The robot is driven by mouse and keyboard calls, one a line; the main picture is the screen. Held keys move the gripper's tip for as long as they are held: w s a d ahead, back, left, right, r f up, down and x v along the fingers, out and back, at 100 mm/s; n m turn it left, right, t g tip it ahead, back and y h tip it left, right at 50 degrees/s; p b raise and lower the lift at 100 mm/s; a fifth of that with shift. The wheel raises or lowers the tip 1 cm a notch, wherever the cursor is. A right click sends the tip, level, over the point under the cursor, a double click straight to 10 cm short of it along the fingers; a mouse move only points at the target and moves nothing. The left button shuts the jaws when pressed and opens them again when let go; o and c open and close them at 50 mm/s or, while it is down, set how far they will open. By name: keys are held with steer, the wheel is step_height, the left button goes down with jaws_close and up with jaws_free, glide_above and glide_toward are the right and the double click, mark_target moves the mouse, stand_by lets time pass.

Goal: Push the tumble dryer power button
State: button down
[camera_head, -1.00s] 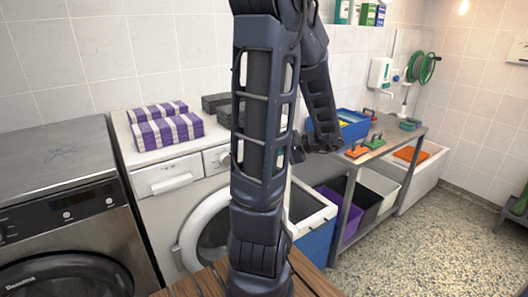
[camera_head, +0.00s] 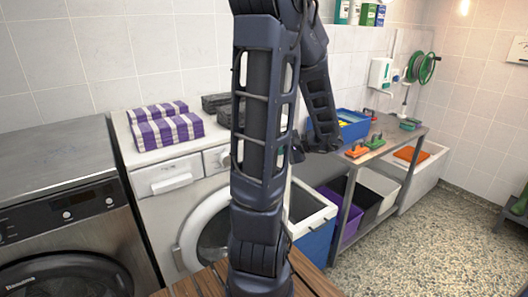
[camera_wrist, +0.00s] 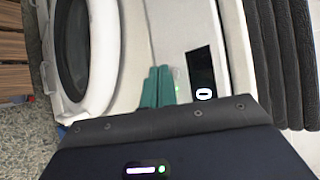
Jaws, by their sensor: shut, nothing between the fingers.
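A white front-loading machine (camera_head: 170,177) stands in the middle of the head view, partly behind my arm. In the wrist view its white front (camera_wrist: 180,25) shows, with a round door (camera_wrist: 95,50) at left and a dark display (camera_wrist: 202,72) bearing a white oval mark. My gripper (camera_wrist: 158,72) has teal fingers, pressed together and empty. They point at the panel beside the display. A small green light (camera_wrist: 178,88) shows just right of the fingers, on a faint pale round shape that may be a button. Contact cannot be told.
Dark folded towels (camera_wrist: 271,50) lie on the machine top, close to the panel. Purple striped towels (camera_head: 165,131) lie left of them. A steel machine (camera_head: 70,225) stands at left. A grey bench (camera_head: 385,147) with tools and bins is at right; speckled floor lies open beyond.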

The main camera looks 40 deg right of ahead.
steer(key=shift+w, duration=0.4)
steer(key=shift+w, duration=0.15)
stand_by(0.4)
steer(key=shift+s, duration=0.65)
steer(key=s, duration=0.6)
stand_by(0.5)
stand_by(0.5)
